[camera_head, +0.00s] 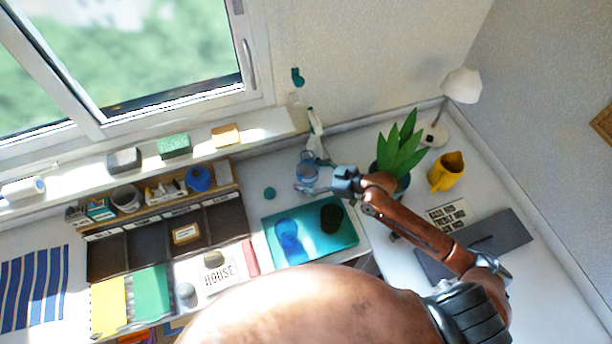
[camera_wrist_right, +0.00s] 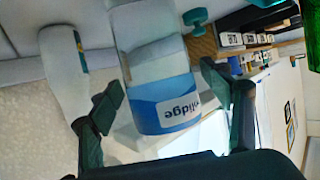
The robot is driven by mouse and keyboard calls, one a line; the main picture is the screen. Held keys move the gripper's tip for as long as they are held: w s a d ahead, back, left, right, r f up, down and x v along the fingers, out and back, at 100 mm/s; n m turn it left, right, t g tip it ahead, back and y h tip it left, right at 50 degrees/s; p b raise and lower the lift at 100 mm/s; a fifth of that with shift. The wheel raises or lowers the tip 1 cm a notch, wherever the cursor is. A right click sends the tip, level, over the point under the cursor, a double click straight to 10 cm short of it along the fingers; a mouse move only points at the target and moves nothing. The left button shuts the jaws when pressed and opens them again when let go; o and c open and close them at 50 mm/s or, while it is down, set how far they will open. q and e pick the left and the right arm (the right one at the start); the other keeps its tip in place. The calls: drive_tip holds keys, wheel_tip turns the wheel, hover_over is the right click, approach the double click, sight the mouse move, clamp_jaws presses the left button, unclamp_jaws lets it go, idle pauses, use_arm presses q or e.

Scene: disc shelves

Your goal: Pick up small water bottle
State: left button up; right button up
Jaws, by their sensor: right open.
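The small water bottle (camera_head: 307,168) is clear with a blue label and stands on the desk below the window wall, left of the plant. In the right wrist view the bottle (camera_wrist_right: 165,75) is large, its blue label toward the camera. My right gripper (camera_head: 316,182) is at the bottle, its arm coming in from the lower right. In the wrist view its dark fingers (camera_wrist_right: 160,92) are spread on either side of the bottle, with gaps visible. Whether a finger touches it I cannot tell. My left gripper is out of view.
A white spray bottle (camera_head: 315,128) stands behind the bottle. A potted plant (camera_head: 400,150) is close to my right wrist, with a yellow jug (camera_head: 447,172) beyond. A dark organizer (camera_head: 130,250) is to the left.

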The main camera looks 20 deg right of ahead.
drive_tip(key=shift+c, duration=0.5)
drive_tip(key=c, duration=1.6)
drive_tip(key=shift+r, duration=0.1)
drive_tip(key=shift+c, duration=0.3)
drive_tip(key=shift+r, duration=0.15)
